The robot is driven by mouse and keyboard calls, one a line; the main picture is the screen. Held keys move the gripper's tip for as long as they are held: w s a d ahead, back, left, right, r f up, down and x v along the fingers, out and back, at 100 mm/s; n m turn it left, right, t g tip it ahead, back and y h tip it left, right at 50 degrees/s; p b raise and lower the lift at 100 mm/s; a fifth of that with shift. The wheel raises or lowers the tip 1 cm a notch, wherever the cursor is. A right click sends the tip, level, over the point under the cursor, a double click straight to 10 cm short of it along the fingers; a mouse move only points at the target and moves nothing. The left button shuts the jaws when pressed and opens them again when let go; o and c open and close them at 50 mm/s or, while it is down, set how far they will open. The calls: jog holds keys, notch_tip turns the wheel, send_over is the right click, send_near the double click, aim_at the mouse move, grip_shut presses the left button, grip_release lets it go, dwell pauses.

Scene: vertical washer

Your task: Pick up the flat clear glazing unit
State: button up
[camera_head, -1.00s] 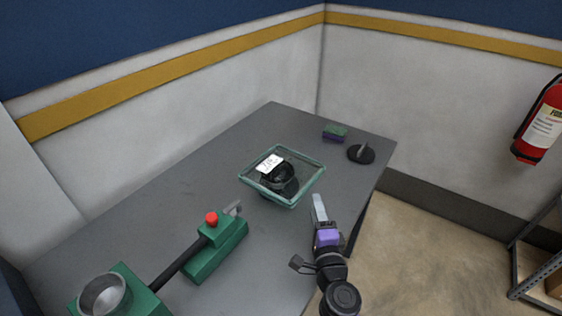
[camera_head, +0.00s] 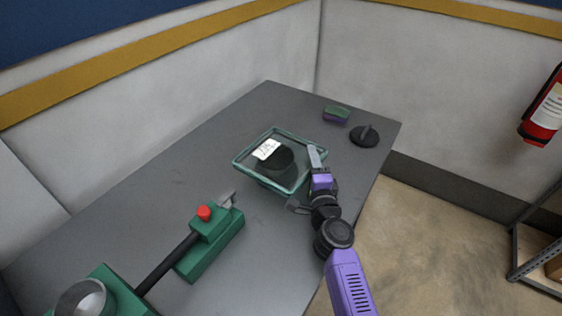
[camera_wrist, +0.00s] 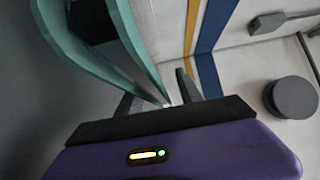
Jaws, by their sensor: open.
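The flat clear glazing unit (camera_head: 290,180) is a square see-through pane with a green edge and a white label (camera_head: 266,149). It sits above the grey table, and a dark round object (camera_head: 272,163) shows through or beneath it. My gripper (camera_head: 314,157) is at the pane's right edge. In the wrist view, the pane's green edge (camera_wrist: 126,42) runs down to a corner between the open fingers of my gripper (camera_wrist: 160,103). I cannot tell whether either finger touches it.
A green device with a red knob (camera_head: 204,213) stands at the front left. The table (camera_head: 150,190) is clear left of the pane.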

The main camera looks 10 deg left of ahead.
jog(key=shift+w+a, duration=0.15)
jog(key=shift+w, duration=0.25)
grip_shut()
jog(key=shift+f, duration=0.1)
dwell(1.0)
jog(key=shift+r, duration=0.25)
